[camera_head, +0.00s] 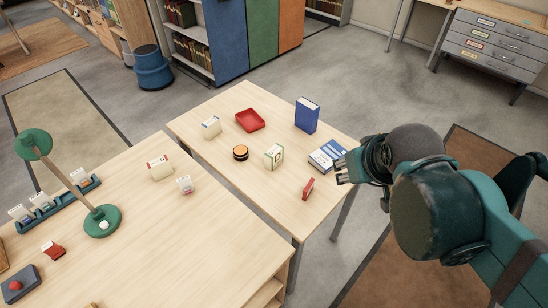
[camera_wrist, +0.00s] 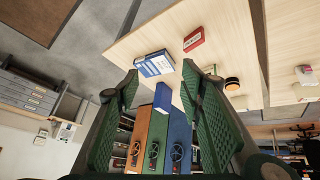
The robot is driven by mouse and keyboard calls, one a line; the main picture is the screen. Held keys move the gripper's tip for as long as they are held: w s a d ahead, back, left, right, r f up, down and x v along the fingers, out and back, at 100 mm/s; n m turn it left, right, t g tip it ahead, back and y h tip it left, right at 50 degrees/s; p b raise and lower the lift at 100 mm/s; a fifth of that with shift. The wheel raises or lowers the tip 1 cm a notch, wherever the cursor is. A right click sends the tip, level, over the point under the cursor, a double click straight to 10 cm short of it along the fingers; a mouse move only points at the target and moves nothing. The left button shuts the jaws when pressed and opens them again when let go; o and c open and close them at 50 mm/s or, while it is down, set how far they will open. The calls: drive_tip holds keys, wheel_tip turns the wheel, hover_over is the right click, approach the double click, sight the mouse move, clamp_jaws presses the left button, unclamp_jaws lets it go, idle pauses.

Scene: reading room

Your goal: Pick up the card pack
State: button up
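A small red box with a pale label, which looks like the card pack, stands near the right edge of the farther table in the head view (camera_head: 308,188). It also shows in the wrist view (camera_wrist: 194,40), beyond the fingertips and apart from them. My gripper (camera_head: 347,171) is at the table's right edge, to the right of the red box. In the wrist view my gripper (camera_wrist: 160,72) is open, with two green ridged fingers wide apart and nothing held between them.
A blue-and-white book (camera_head: 327,154) lies close to my gripper. An upright blue book (camera_head: 307,115), a white-green box (camera_head: 273,156), a round orange-black tin (camera_head: 241,153) and a red tray (camera_head: 250,120) share the table (camera_head: 225,180). A green lamp (camera_head: 102,220) stands on the nearer table.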

drive_tip(key=w+a+f+n+h, duration=0.2)
drive_tip(key=w+a+f+n, duration=0.1)
drive_tip(key=w+n, duration=0.55)
drive_tip(key=n+t+h, duration=0.4)
drive_tip(key=n+h, duration=0.2)
drive_tip(key=n, duration=1.2)
approach(272, 152)
drive_tip(key=shift+r+p+x, duration=0.2)
drive_tip(key=shift+p+x, duration=0.15)
drive_tip(key=shift+x, duration=1.3)
drive_tip(key=shift+w, duration=0.25)
drive_tip(key=shift+x, duration=1.25)
drive_tip(key=shift+d+f+b, duration=0.1)
drive_tip(key=shift+b, duration=0.25)
drive_tip(key=shift+f+b+x, duration=0.2)
drive_tip(key=shift+b+x, duration=0.5)
drive_tip(key=shift+x, duration=1.8)
